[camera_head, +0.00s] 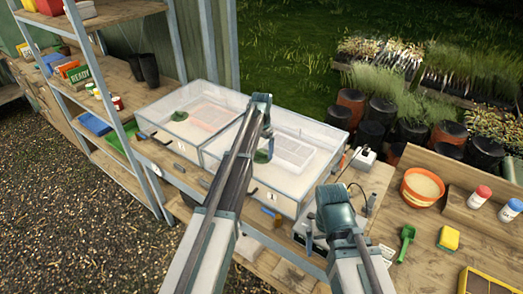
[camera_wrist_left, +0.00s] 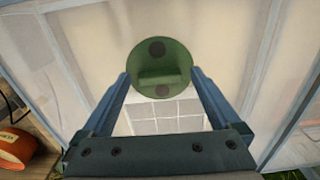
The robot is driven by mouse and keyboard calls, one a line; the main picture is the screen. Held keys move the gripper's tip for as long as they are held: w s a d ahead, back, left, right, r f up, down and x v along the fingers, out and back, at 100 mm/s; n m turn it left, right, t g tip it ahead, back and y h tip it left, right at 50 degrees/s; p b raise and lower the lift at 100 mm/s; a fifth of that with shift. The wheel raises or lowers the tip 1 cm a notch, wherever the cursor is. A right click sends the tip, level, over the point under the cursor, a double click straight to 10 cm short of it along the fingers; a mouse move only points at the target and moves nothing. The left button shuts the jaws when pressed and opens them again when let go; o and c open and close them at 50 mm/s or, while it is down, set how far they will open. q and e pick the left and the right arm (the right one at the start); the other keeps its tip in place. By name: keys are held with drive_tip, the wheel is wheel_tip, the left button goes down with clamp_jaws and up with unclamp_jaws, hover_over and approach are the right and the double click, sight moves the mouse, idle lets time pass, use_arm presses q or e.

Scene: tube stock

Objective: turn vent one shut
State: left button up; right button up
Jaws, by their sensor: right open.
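Two clear-lidded boxes stand side by side on the bench, the left box marked with two strokes (camera_head: 181,146) and the right box with one stroke (camera_head: 272,195). Each lid has a green round vent, the left one (camera_head: 180,116) and the right one (camera_head: 262,156). My left gripper (camera_head: 262,104) is over the right box. In the left wrist view, the green vent (camera_wrist_left: 160,72) has a raised grip bar lying crosswise and two dark holes. My left fingers (camera_wrist_left: 160,80) are apart at its sides; contact is unclear. My right gripper (camera_head: 316,240) is open near the bench front.
A shelf (camera_head: 112,132) with packets and trays stands left. The right bench holds an orange pot (camera_head: 422,187), a green scoop (camera_head: 405,240), a yellow sponge (camera_head: 448,238) and shaker bottles (camera_head: 479,196). A white power box (camera_head: 363,157) with a cable stands beside the right box.

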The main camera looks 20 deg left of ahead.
sight(261, 151)
use_arm(q)
drive_tip(key=shift+r, duration=0.1)
wheel_tip(261, 151, up, 14)
drive_tip(key=p, duration=1.4)
drive_tip(key=shift+f, duration=0.3)
wheel_tip(261, 151, down, 13)
drive_tip(key=b, duration=1.3)
drive_tip(key=shift+r, duration=0.15)
drive_tip(key=shift+f+b, duration=0.8)
drive_tip(key=shift+b, duration=0.05)
drive_tip(key=shift+r+n+p, duration=0.35)
drive_tip(key=shift+n, duration=0.25)
drive_tip(key=n, duration=0.6)
idle(0.5)
